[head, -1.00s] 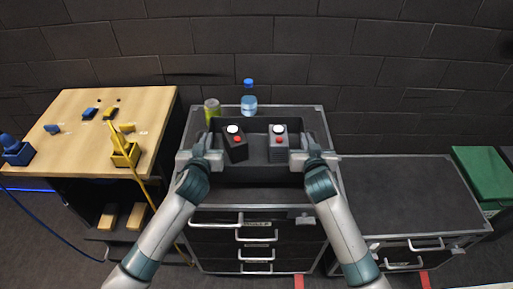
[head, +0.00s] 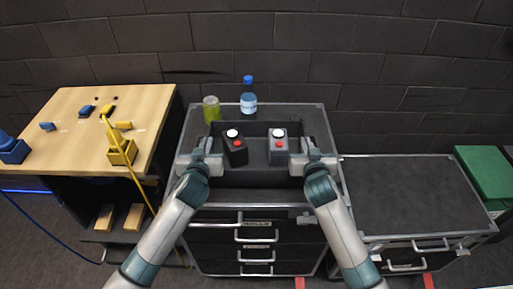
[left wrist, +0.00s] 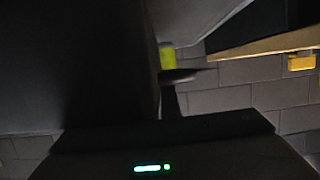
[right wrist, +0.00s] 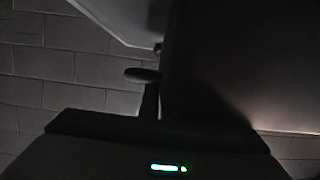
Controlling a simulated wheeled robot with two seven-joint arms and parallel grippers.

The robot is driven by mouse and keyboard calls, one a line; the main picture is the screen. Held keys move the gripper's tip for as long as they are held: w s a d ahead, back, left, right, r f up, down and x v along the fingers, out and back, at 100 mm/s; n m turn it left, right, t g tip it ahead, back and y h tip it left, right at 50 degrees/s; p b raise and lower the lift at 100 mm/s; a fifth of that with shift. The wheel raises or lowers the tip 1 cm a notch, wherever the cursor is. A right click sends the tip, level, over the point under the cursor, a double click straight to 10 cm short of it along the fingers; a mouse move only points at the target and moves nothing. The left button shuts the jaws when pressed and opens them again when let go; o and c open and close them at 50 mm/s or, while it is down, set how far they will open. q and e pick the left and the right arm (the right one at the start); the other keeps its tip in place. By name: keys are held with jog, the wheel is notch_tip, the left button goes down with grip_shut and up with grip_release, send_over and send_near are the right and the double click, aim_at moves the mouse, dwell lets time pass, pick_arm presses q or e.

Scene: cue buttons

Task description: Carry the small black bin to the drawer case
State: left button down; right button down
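The small black bin (head: 262,178) is between my two grippers, over the top of the drawer case (head: 199,212) in the middle of the head view. Two button boxes stand inside it: a black one (head: 237,153), turned at an angle, and a greyer one (head: 278,156). My left gripper (head: 210,160) is shut on the bin's left side and my right gripper (head: 303,160) on its right side. In each wrist view one finger shows beside a dark wall; the other finger is hidden. Whether the bin's base touches the case top cannot be told.
A green can (head: 211,109) and a blue-capped bottle (head: 248,98) stand on the case top behind the bin. A wooden table (head: 72,107) with blue and yellow items is left. A lower dark case (head: 405,195) with a clear top and a green box (head: 483,170) are right.

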pick_arm(q)
jog(key=shift+f+b, duration=0.65)
pick_arm(e)
jog(key=shift+f, duration=0.65)
pick_arm(q)
jog(key=c, duration=2)
grip_release()
pick_arm(e)
jog(key=c, duration=2)
grip_release()
pick_arm(q)
jog(key=shift+s, duration=0.1)
pick_arm(e)
jog(key=shift+s, duration=0.1)
pick_arm(q)
jog(key=shift+s, duration=0.15)
jog(key=v, duration=1.1)
jog(key=shift+s+r, duration=0.2)
jog(key=shift+s, duration=0.15)
pick_arm(e)
jog(key=shift+s, duration=0.1)
jog(key=v, duration=1.1)
jog(key=shift+s+r, duration=0.15)
jog(key=shift+s, duration=0.2)
pick_arm(q)
jog(key=shift+s, duration=0.1)
pick_arm(e)
jog(key=shift+s, duration=0.1)
